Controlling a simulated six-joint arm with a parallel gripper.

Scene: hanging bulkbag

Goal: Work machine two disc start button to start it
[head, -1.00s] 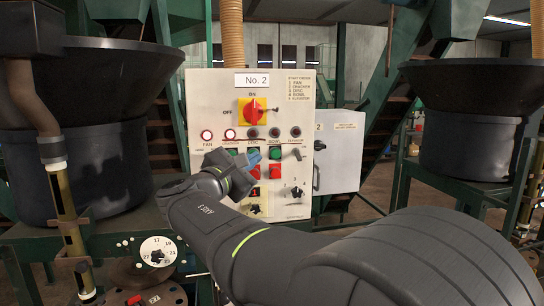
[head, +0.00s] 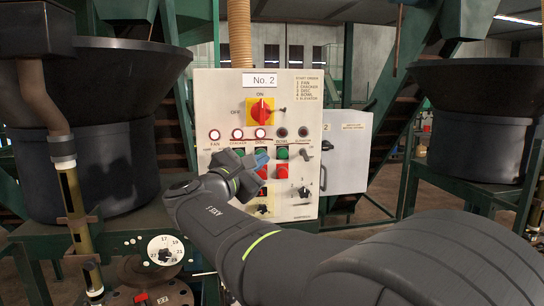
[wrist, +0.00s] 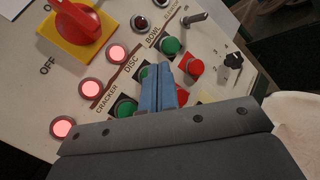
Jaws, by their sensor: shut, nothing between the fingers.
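The No. 2 control panel (head: 213,95) stands in front of me. My gripper (head: 262,158) is shut and empty. Its blue fingertips (wrist: 152,70) are at the green disc start button (wrist: 143,72) and cover most of it; whether they touch it I cannot tell. The disc lamp (head: 260,133) glows red, and it also glows in the wrist view (wrist: 117,52). The fan lamp (head: 214,135) and cracker lamp (head: 237,134) glow too. The bowl lamp (head: 281,132) and elevator lamp (head: 303,132) are dark.
The green bowl button (wrist: 170,46) and red buttons (wrist: 182,95) sit close to the fingers. A red rotary switch (head: 260,111) is above the lamps. A grey box (head: 346,150) is right of the panel. Large dark hoppers (head: 95,150) flank the panel.

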